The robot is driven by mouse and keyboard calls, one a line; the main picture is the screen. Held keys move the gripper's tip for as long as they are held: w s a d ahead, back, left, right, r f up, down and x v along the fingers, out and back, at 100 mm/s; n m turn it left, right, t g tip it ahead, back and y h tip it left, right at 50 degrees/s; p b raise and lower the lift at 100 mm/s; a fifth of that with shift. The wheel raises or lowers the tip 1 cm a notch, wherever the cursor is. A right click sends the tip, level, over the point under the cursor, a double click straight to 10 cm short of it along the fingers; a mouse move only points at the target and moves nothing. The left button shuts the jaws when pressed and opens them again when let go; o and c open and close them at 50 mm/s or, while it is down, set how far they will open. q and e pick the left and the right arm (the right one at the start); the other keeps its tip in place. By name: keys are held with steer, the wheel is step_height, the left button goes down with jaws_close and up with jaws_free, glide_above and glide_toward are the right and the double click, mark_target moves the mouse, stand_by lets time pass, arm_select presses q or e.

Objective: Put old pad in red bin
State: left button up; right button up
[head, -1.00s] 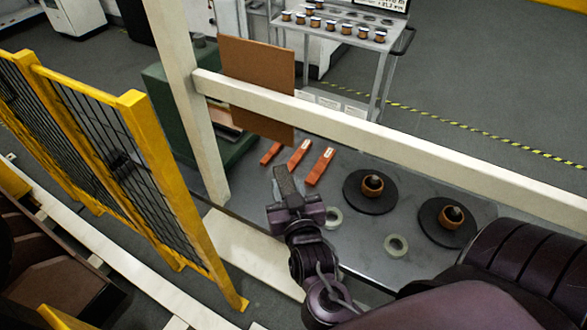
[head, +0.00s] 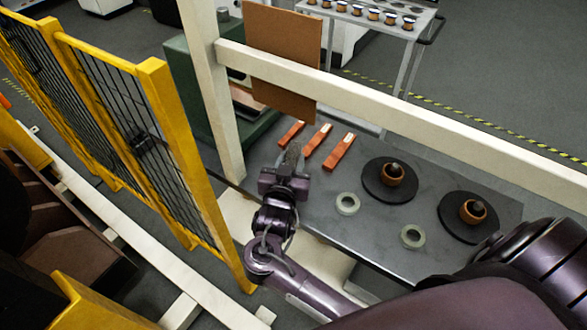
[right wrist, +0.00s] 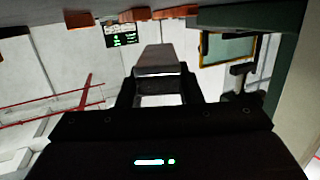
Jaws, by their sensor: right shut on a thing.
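My right gripper (head: 291,160) is above the left end of the grey table. It is shut on a small grey block, probably the old pad (head: 292,154), which sticks out beyond the fingers. In the right wrist view the pad (right wrist: 158,60) shows as a pale grey block between the dark fingers. I cannot make out a red bin for certain. A reddish-brown ribbed object (head: 75,235) lies low at the left in the head view, and I cannot tell what it is. My left gripper is not in view.
A yellow mesh fence (head: 130,125) stands left of the gripper. A cream rail (head: 400,108) and a brown board (head: 282,60) are beyond it. The table (head: 375,240) holds orange bars (head: 318,139), pale rings (head: 347,203) and copper rolls on dark discs (head: 388,180).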

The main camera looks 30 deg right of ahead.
steer(key=shift+f, duration=2.15)
steer(key=shift+f, duration=0.1)
steer(key=o, duration=1)
